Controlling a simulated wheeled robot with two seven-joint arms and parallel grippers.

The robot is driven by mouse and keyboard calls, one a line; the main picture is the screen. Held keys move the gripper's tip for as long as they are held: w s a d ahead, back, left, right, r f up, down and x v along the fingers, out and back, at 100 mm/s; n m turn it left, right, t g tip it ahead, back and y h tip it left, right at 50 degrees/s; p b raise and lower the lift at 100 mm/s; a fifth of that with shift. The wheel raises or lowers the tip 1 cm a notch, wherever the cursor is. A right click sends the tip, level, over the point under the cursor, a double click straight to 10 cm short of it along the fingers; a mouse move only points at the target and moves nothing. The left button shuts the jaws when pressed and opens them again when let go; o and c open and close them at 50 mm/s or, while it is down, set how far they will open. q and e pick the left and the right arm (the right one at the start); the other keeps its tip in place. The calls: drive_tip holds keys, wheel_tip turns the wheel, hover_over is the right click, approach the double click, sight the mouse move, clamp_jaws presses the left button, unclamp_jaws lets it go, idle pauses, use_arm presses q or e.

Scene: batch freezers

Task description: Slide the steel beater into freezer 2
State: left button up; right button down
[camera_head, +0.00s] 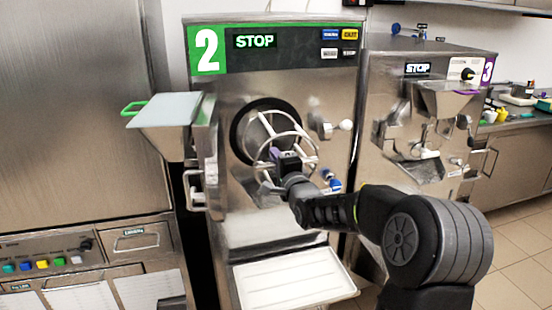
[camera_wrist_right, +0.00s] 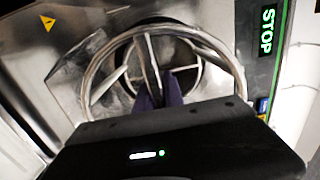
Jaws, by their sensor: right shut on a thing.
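The steel beater (camera_head: 311,139) is a round ring with spokes. It is in front of the round opening (camera_head: 240,130) of freezer 2 (camera_head: 300,88), overlapping its lower right part in the head view. My right gripper (camera_head: 277,154) is shut on the beater near its middle. In the right wrist view, the purple fingers (camera_wrist_right: 159,92) meet at the spokes, and the ring (camera_wrist_right: 92,78) frames the opening behind. I cannot tell whether any of the beater is inside the barrel; its far end is hidden. My left gripper is not in view.
The freezer's door with a hopper (camera_head: 165,112) stands swung open to the left. A white tray (camera_head: 290,280) sits below the opening. Freezer 3 (camera_head: 425,70) stands to the right. A steel cabinet (camera_head: 80,110) is on the left. Tiled floor (camera_head: 520,245) is free at right.

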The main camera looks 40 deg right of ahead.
drive_tip(key=shift+w+r, duration=0.1)
drive_tip(key=shift+w, duration=0.1)
drive_tip(key=shift+d+b+x, duration=0.2)
drive_tip(key=shift+b+x, duration=0.35)
drive_tip(key=shift+x, duration=2.15)
drive_tip(key=shift+w, duration=0.15)
drive_tip(key=p+x, duration=0.1)
drive_tip(key=x, duration=0.6)
drive_tip(key=shift+w+d+p, duration=0.25)
drive_tip(key=shift+d+p, duration=0.1)
drive_tip(key=shift+w, duration=0.2)
